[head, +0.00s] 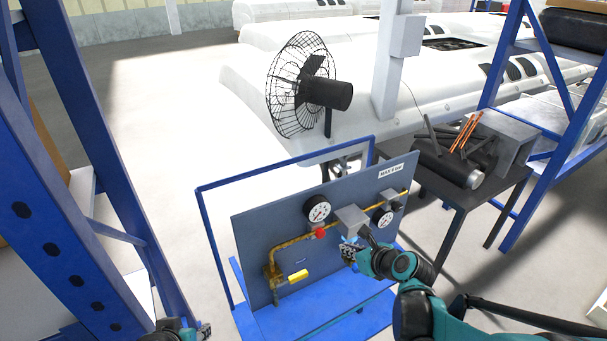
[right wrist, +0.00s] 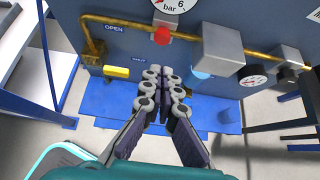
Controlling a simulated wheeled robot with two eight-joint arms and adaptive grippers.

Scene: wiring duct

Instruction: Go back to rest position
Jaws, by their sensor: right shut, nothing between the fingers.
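My right gripper (head: 348,252) is in front of the blue-grey gauge panel (head: 255,235), below a grey box (head: 351,219) on the pipe. In the right wrist view my right gripper (right wrist: 166,88) is shut and empty, its fingers together above the blue base (right wrist: 100,108). It appears apart from the yellow valve handle (right wrist: 116,72), which lies to its left. A small part of my left arm, with what looks like the edge of my left gripper (head: 204,330), shows at the bottom edge of the head view. Its fingers cannot be made out.
The panel carries a brass pipe (head: 293,241), a larger gauge (head: 317,208), a smaller gauge (head: 383,217) and a red knob (head: 320,233). A blue rack (head: 75,215) stands close at left. A dark table (head: 455,190) with tools and a black fan (head: 325,94) stand behind.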

